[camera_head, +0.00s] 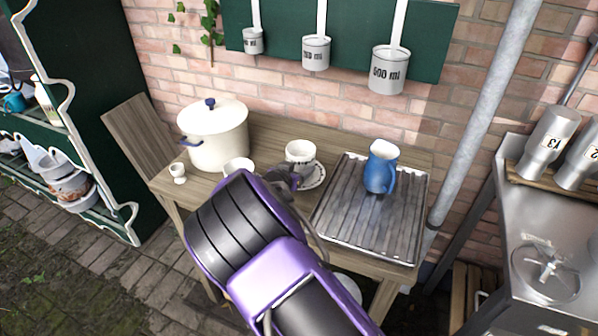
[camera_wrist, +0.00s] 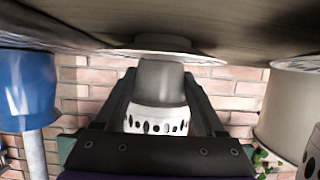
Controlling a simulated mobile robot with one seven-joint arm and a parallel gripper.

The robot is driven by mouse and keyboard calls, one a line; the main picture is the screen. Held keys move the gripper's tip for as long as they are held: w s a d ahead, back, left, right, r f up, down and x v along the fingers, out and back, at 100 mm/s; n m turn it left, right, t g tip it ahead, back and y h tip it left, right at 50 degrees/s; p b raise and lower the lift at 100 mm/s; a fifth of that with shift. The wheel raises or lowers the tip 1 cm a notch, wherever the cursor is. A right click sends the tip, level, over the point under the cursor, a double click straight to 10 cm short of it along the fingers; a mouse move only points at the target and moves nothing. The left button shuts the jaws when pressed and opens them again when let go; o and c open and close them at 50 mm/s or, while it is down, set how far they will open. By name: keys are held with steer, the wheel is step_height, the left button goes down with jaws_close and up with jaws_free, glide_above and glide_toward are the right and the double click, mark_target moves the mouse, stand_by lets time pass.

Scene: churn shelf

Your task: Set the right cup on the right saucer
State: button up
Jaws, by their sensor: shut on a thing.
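The right cup (camera_head: 300,152), white with a dark patterned band near its rim, is upright over the right saucer (camera_head: 315,180) on the wooden table. My gripper (camera_head: 290,180) is shut on this cup; in the wrist view, the fingers (camera_wrist: 160,95) lie on both sides of the cup (camera_wrist: 156,121). That view is upside down, and the saucer (camera_wrist: 160,52) shows just beyond the cup's base. I cannot tell whether cup and saucer touch. A second white cup (camera_head: 238,164) stands to the left, partly hidden by my arm.
A cream pot (camera_head: 215,140) stands at the table's back left, with an egg cup (camera_head: 178,172) beside it. To the right, a ribbed metal tray (camera_head: 345,225) holds a blue jug (camera_head: 380,170). Measuring cups (camera_head: 388,72) hang on the wall above. A grey pipe (camera_head: 487,110) runs right of the table.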

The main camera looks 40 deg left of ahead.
steer(key=shift+f, duration=0.45)
steer(key=shift+f, duration=0.2)
steer(key=o, duration=1.4)
steer(key=shift+o, duration=0.2)
steer(key=shift+r, duration=0.1)
steer(key=shift+r, duration=0.25)
steer(key=p+v, duration=0.1)
steer(key=v, duration=1.1)
steer(key=shift+f, duration=0.2)
